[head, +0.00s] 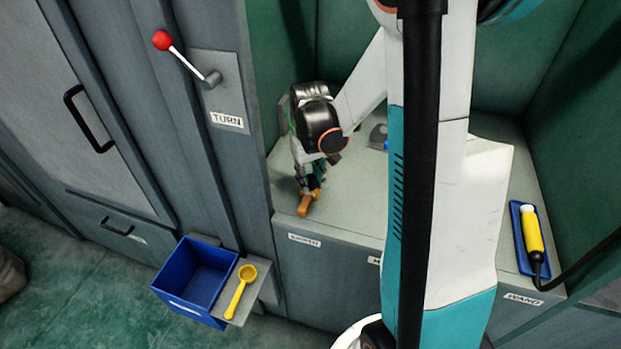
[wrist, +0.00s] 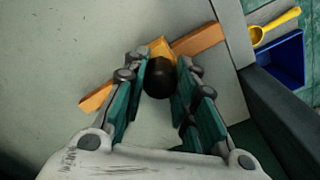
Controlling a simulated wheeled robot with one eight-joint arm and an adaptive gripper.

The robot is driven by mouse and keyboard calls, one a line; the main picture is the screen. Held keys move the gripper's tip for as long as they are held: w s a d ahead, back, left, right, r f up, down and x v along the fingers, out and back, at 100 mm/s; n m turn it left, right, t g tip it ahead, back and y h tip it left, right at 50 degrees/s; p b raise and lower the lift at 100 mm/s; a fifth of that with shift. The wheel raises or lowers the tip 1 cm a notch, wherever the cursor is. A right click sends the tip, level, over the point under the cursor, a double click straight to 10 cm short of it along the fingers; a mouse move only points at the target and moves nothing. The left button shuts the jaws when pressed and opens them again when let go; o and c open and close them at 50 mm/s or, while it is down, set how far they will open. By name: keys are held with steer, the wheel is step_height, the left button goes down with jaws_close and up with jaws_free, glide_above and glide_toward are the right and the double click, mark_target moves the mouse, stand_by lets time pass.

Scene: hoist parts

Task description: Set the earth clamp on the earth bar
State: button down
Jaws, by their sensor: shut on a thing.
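The earth clamp, a yellow-orange block (wrist: 158,46) with a round black handle (wrist: 160,78), is between the fingers of my gripper (wrist: 162,66) in the wrist view. The gripper is shut on the black handle. The earth bar (wrist: 97,98) is a flat orange-copper strip running diagonally behind the clamp. The clamp overlaps the bar's middle in this view; I cannot tell whether it touches or sits on it. In the head view my gripper (head: 312,178) points down at the bench's front left, with an orange piece (head: 304,206) just below it. My fingers hide much there.
A blue bin (head: 196,275) and a yellow scoop (head: 241,290) are at the lower left, beyond the bench edge. A red-knobbed lever (head: 181,55) stands out from the left panel. A yellow wand (head: 531,228) lies in a blue holder at right. A grey object (head: 378,136) sits farther back.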

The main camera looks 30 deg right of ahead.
steer(key=c, duration=1.2)
jaws_free()
step_height(320, 180, up, 12)
steer(key=s+a+p, duration=0.1)
steer(key=s+a, duration=1.2)
steer(key=shift+a+r+n+t+b, duration=0.15)
steer(key=shift+a+r+n+t, duration=0.1)
steer(key=shift+r+t, duration=0.85)
steer(key=shift+a+r+n+t+b, duration=0.2)
steer(key=shift+r+t, duration=0.75)
steer(key=shift+t, duration=0.35)
steer(key=shift+a+r+n+t+b, duration=0.15)
steer(key=shift+r+n+t, duration=0.1)
steer(key=shift+r+t, duration=0.85)
steer(key=shift+f, duration=0.1)
